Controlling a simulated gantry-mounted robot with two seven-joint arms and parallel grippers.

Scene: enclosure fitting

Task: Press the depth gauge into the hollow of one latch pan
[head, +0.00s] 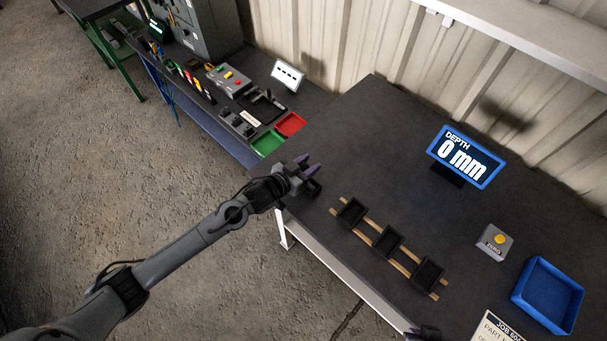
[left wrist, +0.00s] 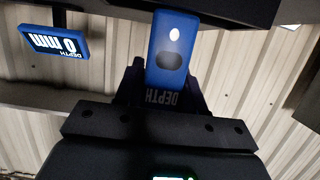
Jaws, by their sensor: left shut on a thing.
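Three black latch pans, the first (head: 352,211), the second (head: 387,241) and the third (head: 428,272), sit in a row on two wooden rails on the dark table. The blue depth gauge (left wrist: 171,45), marked DEPTH, is between my left gripper's fingers (left wrist: 162,82). In the head view my left gripper (head: 306,168) is shut on it, by the table's left corner, left of and apart from the pans. The gauge cannot be made out in the head view. A dark piece at the bottom edge may be my right gripper (head: 424,333); its fingers are not clear.
A blue display (head: 467,157) reads DEPTH 0 mm; it also shows upside down in the left wrist view (left wrist: 54,42). A grey box with a yellow button (head: 495,242), a blue bin (head: 548,295) and a job sheet (head: 497,328) are right. The table between pans and display is clear.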

